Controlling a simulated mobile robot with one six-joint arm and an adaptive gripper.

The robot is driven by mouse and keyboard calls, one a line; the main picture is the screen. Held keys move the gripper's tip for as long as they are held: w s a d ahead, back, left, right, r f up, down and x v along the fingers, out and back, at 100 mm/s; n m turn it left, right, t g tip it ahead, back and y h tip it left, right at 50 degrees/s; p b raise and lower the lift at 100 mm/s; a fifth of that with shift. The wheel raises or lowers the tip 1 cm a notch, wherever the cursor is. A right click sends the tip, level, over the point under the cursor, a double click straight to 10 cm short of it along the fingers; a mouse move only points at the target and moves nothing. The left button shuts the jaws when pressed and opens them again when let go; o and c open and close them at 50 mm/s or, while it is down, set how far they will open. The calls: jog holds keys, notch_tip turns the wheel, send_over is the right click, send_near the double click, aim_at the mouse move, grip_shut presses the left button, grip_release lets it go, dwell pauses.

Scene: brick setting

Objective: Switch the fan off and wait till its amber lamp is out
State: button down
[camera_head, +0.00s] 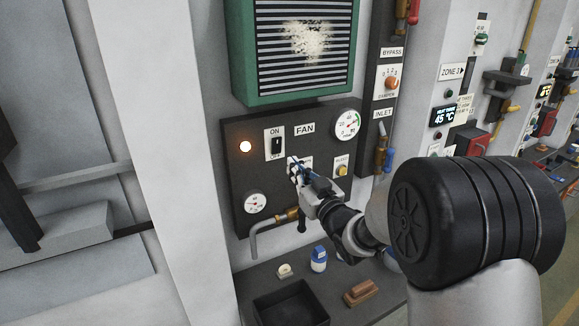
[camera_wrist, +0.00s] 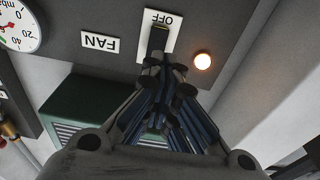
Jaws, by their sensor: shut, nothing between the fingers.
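The fan switch (camera_head: 276,146) is a dark rocker on a white plate, ON above and OFF below, beside the FAN label (camera_head: 304,128). Which way it is set I cannot tell. The amber lamp (camera_head: 245,147) left of it glows. My gripper (camera_head: 295,164) is shut and empty, just below and right of the switch plate. In the wrist view, which is upside down, my gripper (camera_wrist: 165,65) overlaps the ON end of the switch (camera_wrist: 158,38), and contact is unclear. The lit lamp (camera_wrist: 203,60) is right of the fingertips.
A green-framed grille (camera_head: 240,50) with a pale patch is above the panel. Gauges (camera_head: 347,125), a yellow button (camera_head: 341,166) and a pipe (camera_head: 262,232) surround my gripper. Below, a shelf holds a black tray (camera_head: 262,312), a blue-and-white bottle (camera_head: 319,260) and a brown brush-like block (camera_head: 360,293).

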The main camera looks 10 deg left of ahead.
jog(key=s+d+f+m+g+h+b, duration=0.25)
jog(key=s+d+h, duration=0.25)
jog(key=s+d, duration=0.35)
jog(key=s+d+f+m+g+h+b, duration=0.25)
jog(key=s+d+f+h+b, duration=0.2)
jog(key=s+d, duration=0.4)
jog(key=s+d+f+m+g+b, duration=0.1)
jog(key=s+f+g, duration=0.2)
jog(key=s, duration=0.8)
jog(key=s+d+f+g+h+b, duration=0.1)
jog(key=s+f+g, duration=0.2)
jog(key=s, duration=0.9)
jog(key=shift+s+f+m+b, duration=0.3)
jog(key=shift+f+m, duration=0.1)
jog(key=shift+f, duration=0.55)
